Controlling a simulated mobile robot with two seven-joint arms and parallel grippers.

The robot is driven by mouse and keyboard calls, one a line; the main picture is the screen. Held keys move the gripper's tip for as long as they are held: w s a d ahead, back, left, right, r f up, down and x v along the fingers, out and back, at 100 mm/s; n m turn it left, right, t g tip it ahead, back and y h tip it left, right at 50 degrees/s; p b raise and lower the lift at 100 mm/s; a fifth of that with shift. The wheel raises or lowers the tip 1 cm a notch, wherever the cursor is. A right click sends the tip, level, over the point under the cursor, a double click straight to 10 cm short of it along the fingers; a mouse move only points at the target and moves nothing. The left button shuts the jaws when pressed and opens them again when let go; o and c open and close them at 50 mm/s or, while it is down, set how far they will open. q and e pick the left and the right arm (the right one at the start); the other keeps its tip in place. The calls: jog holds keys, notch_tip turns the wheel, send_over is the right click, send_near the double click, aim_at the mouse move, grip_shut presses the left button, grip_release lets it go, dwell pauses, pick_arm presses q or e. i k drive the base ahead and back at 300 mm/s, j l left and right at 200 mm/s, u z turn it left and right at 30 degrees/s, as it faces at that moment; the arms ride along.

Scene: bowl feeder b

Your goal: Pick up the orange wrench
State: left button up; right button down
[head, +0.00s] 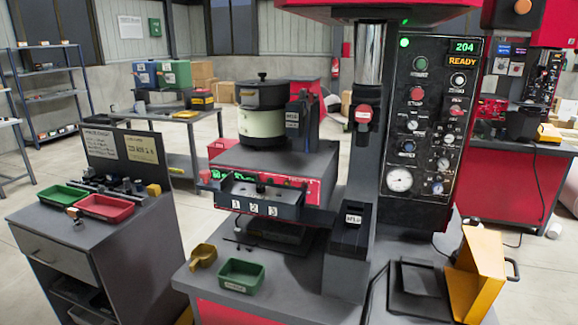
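I cannot make out an orange wrench in the head view. On the left cabinet, a row of dark tools (115,187) stands behind the trays, with a small yellow-orange piece (154,190) at its right end; its shape is too small to tell. A small brownish-orange item (73,213) lies near the red tray, also too small to identify. Neither of my grippers is in view.
A green tray (62,195) and a red tray (105,207) sit on the left cabinet (110,240). A yellow scoop (203,256) and a green bin (241,276) stand before the bowl feeder (262,125). A yellow guard (475,275) stands at right. Floor is open between cabinet and machine.

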aim_at(78, 226)
jog(key=u, duration=1.45)
